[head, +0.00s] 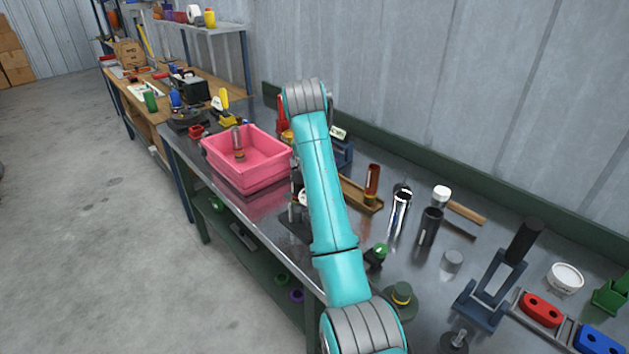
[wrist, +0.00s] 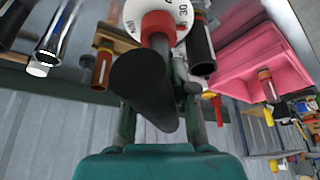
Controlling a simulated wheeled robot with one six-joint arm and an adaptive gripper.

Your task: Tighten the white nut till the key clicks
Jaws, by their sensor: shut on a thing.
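My gripper (wrist: 163,100) shows in the wrist view with its fingers on either side of a black handle, shut on it. The handle belongs to a key (wrist: 140,82) that points up the picture, with a red collar (wrist: 158,24) at its far end. A white disc (wrist: 184,12) with dark lettering lies just past the collar, partly cut off by the frame. I cannot tell whether this disc is the white nut or a dial. In the head view my arm hides the gripper and most of the key; a small white part shows beside the arm.
A pink bin (head: 246,170) stands left of my arm, with a bottle-like item in it. To the right are a chrome cylinder (head: 401,208), a black cylinder (head: 430,227), a blue stand (head: 484,308) and a white tub (head: 565,277). The steel bench (head: 395,262) has small gaps between items.

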